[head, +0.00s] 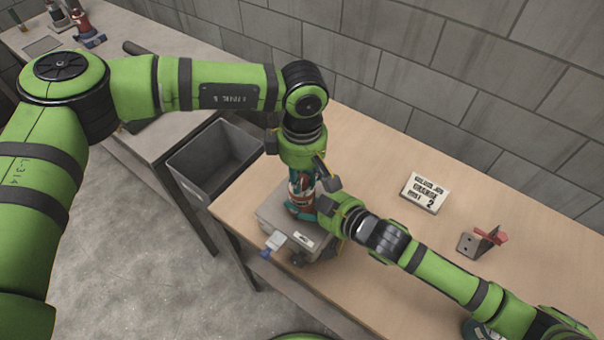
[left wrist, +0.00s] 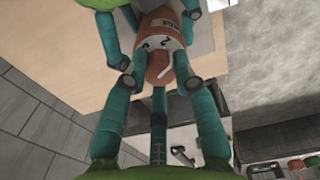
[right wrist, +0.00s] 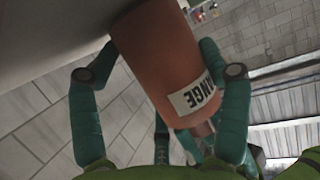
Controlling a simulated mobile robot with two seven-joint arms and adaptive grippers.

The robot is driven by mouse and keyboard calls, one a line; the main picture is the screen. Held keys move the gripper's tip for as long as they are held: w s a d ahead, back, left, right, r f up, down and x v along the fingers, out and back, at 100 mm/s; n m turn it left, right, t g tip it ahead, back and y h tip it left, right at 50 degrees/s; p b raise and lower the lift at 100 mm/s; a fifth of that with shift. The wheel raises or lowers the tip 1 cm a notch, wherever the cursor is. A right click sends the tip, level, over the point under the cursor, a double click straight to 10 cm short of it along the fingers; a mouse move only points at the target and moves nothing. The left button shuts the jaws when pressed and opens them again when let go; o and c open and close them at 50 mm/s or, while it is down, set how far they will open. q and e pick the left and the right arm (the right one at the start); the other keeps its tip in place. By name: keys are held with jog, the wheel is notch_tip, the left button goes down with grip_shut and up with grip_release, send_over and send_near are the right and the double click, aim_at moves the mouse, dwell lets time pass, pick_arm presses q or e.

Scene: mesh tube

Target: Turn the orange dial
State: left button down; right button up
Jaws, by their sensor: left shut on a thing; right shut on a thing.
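The orange dial (left wrist: 159,62) is a cylinder with a white band of numbers and a narrow pointed end in the left wrist view. My left gripper (left wrist: 157,80) is shut around that end. In the right wrist view a larger orange cylinder (right wrist: 158,62) carries a label ending in "NGE". My right gripper (right wrist: 160,85) is shut on it from the side. In the head view my left gripper (head: 302,200) comes down from above and my right gripper (head: 322,205) from the right. Both mostly hide the orange part, which stands over a grey box (head: 268,213).
A grey bracket with a red lever (head: 487,241) is at the right. A grey bin (head: 190,165) stands left of the table. The table behind the grippers is clear.

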dwell(0.3)
pick_arm(q)
jog(key=c, duration=1)
grip_release()
jog(key=shift+o, duration=0.2)
